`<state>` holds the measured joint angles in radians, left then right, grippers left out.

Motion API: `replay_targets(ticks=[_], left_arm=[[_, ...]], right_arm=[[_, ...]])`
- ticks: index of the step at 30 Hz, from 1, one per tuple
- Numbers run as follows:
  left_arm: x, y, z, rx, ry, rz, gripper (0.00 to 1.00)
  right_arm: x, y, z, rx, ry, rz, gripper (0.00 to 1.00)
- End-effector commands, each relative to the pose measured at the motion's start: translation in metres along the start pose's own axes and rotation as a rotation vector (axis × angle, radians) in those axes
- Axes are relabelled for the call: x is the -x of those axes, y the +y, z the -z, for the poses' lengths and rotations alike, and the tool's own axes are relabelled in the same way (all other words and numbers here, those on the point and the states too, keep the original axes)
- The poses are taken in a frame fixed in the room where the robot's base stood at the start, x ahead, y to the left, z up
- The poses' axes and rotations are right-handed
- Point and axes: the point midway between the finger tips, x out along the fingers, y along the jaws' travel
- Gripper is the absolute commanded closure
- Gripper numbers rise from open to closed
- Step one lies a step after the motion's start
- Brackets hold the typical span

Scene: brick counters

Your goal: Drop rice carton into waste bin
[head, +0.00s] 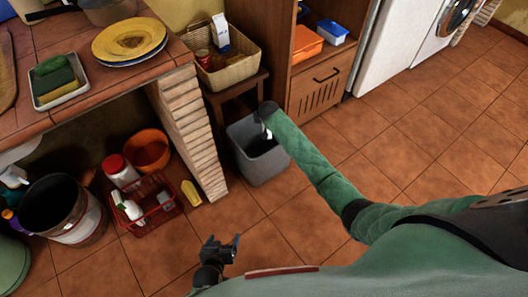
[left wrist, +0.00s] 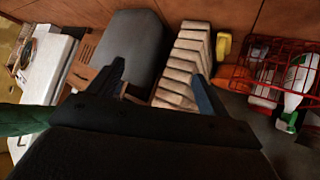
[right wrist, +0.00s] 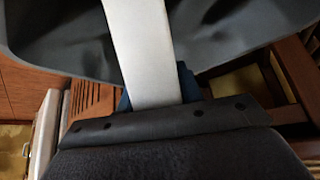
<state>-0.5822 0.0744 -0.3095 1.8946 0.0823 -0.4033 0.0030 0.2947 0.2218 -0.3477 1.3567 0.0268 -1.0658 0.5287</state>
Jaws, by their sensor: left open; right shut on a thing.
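The grey waste bin (head: 255,168) stands on the floor beside the brick pillar. My right gripper (head: 267,132) is over the bin's opening, its fingers mostly hidden in the head view. In the right wrist view it is shut on a plain white carton (right wrist: 141,45), presumably the rice carton, with the grey bin wall (right wrist: 60,45) around it. My left gripper (head: 222,247) is open and empty, low in front of the pillar. Its two fingers show spread in the left wrist view (left wrist: 158,80), where the bin's outside (left wrist: 138,45) also shows.
A wicker basket (head: 232,73) with a blue-and-white carton and a jar sits on a small stool behind the bin. The brick pillar (head: 195,125) is left of the bin. A red crate (head: 150,217) and a bucket (head: 75,230) stand left. Floor to the right is clear.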

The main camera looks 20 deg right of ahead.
Motion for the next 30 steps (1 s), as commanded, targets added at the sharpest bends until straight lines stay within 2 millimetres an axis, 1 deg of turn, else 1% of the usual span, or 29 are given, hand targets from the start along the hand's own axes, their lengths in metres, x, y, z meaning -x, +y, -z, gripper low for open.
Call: replay_targets(ticks=[6,12,18,26,27,29,30], left_arm=[[-0.003,0.001,0.025,-0.011,0.084,-0.002,0.21],[-0.004,0.001,0.042,-0.018,0.14,-0.003,0.21],[-0.003,0.002,0.05,-0.021,0.166,-0.004,0.21],[-0.003,0.002,0.051,-0.021,0.167,-0.004,0.21],[-0.003,0.002,0.051,-0.021,0.167,-0.004,0.21],[-0.003,0.002,0.051,-0.021,0.167,-0.004,0.21],[-0.003,0.002,0.051,-0.021,0.167,-0.004,0.21]], right_arm=[[-0.007,0.0,-0.004,0.0,0.001,0.0,0.89],[-0.01,0.0,-0.006,0.0,0.001,0.0,0.89],[-0.011,0.0,-0.007,0.0,0.001,0.0,0.89],[-0.011,0.0,-0.007,0.0,0.001,0.0,0.89],[-0.011,0.0,-0.007,0.0,0.001,0.0,0.6],[-0.011,0.0,-0.007,0.0,0.001,0.0,0.48],[-0.011,0.0,-0.007,0.0,0.0,0.0,0.4]])
